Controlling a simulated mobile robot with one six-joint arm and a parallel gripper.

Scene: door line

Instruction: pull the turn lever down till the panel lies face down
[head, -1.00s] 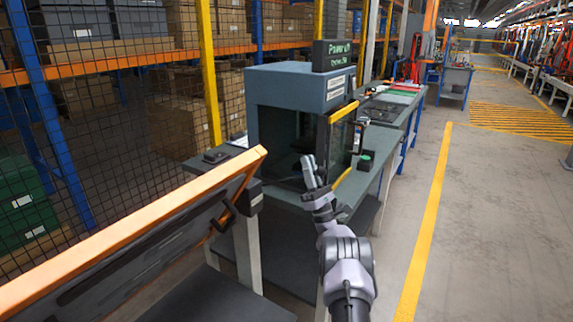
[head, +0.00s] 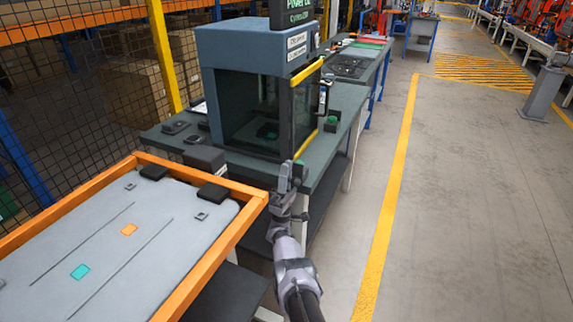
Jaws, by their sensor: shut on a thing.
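The panel (head: 135,229) is a light grey board in an orange frame at the lower left. It lies nearly level, with a side bearing a teal patch, an orange patch and dark grooves turned up. I cannot tell whether this is its face. My gripper (head: 286,177) is just beyond the frame's right corner, in front of the bench. Its fingers are shut close together, on a piece they mostly hide. The turn lever does not show clearly; the piece in the fingers appears to be it.
A grey cabinet (head: 258,90) with a yellow-edged door stands on the dark bench (head: 168,140) behind my gripper. A wire fence and shelves with boxes are at the left. The floor (head: 460,210) at the right, past a yellow line, is clear.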

